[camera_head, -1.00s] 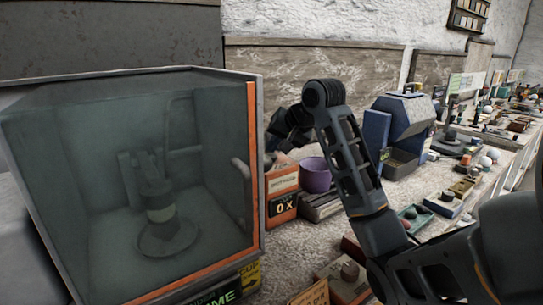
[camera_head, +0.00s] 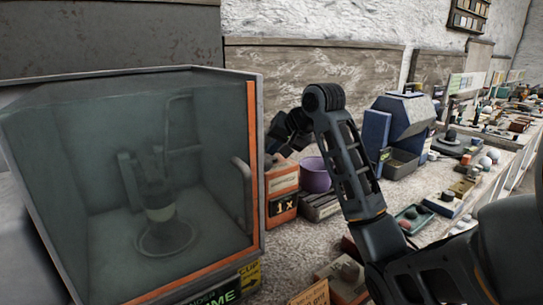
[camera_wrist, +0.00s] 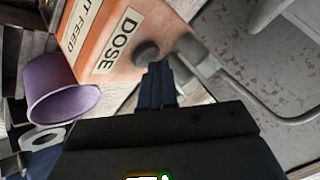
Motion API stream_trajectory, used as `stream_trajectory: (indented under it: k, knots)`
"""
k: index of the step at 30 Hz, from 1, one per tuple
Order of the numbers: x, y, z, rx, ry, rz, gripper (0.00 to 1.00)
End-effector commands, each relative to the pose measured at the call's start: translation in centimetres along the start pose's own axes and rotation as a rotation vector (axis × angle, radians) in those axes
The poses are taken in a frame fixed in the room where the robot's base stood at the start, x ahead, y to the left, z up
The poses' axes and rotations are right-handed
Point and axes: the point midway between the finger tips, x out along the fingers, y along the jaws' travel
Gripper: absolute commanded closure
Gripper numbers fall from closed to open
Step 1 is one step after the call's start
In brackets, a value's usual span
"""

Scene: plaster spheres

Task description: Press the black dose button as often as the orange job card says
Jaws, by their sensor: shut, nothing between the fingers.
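The orange dose box (camera_head: 283,188) stands right of the glass-fronted cabinet. Its small dark display (camera_head: 283,207) reads "1 X". In the wrist view the box (camera_wrist: 112,55) carries a "DOSE" label (camera_wrist: 120,40), with the round black button (camera_wrist: 147,52) beside it. My gripper (camera_wrist: 157,70) is shut and empty, its fingertips pointing at the button and very close to it. I cannot tell whether they touch. In the head view my gripper is the dark shape behind the box's top. An orange card (camera_head: 312,294) is cut off at the bottom edge; I cannot read a count on it.
The cabinet (camera_head: 251,120) with its orange edge and handle stands close on the left. A purple pot (camera_head: 316,175) sits right of the box, and a blue-grey machine (camera_head: 405,125) stands farther right. Trays and small items crowd the bench beyond.

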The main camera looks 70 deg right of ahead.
Motion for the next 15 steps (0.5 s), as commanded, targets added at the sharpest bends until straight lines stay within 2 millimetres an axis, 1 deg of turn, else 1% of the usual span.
stream_trajectory:
  k: [8,15]
  knots:
    - [0.01,0.0,0.04,0.001,-0.002,0.001,1.0]
    - [-0.64,-0.49,-0.42,0.0,-0.003,0.001,1.0]
